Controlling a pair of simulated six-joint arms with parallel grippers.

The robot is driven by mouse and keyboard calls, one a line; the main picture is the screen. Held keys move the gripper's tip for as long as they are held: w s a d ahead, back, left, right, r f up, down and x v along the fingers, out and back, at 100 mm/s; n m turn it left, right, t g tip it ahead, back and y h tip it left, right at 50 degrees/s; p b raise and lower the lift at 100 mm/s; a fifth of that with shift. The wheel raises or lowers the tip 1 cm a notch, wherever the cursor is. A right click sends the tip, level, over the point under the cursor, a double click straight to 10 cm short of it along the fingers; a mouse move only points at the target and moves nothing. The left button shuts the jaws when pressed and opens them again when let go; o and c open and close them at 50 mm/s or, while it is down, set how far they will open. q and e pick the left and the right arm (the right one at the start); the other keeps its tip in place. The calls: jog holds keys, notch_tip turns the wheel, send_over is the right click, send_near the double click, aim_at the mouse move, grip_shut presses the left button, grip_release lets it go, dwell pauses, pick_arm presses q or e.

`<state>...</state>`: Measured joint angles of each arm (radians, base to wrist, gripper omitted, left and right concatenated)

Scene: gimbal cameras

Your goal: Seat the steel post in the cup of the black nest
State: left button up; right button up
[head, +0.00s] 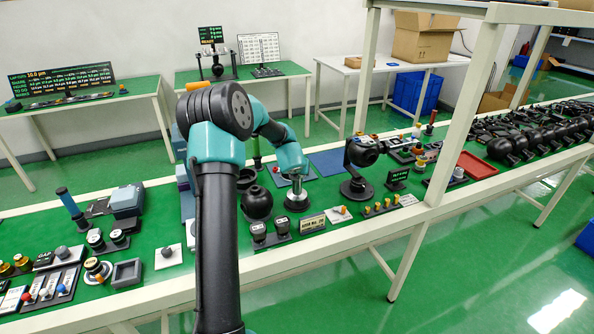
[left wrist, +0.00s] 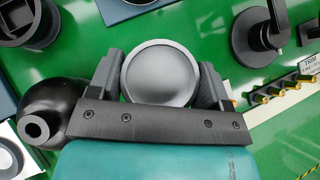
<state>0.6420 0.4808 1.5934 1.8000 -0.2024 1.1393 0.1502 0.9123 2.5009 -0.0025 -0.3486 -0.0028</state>
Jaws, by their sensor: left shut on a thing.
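The steel post (head: 297,190) is upright in the head view, beneath my left gripper (head: 295,177), with a dark round foot at its lower end. In the left wrist view the post's round grey top (left wrist: 160,74) fills the space between the two fingers of my left gripper (left wrist: 160,82), which are shut on it. Whether the post touches what is under it, I cannot tell. A black hollow cup (left wrist: 28,22), likely the nest, is at the upper left of the left wrist view, apart from the post. My right gripper is not in view.
A black ball-shaped part (head: 257,204) stands close left of the post. A black gimbal camera (head: 357,170) stands to the right, with yellow pegs (head: 380,207) in front. A blue mat (head: 328,161) lies behind. My left arm hides part of the bench.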

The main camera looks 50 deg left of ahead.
pick_arm(q)
jog(key=shift+f, duration=1.15)
dwell(0.4)
jog(key=o, duration=1.9)
jog(key=shift+c, duration=0.2)
jog(key=shift+f, duration=0.1)
jog(key=v, duration=1.7)
jog(key=shift+s+d, duration=0.1)
jog(key=shift+d, duration=0.05)
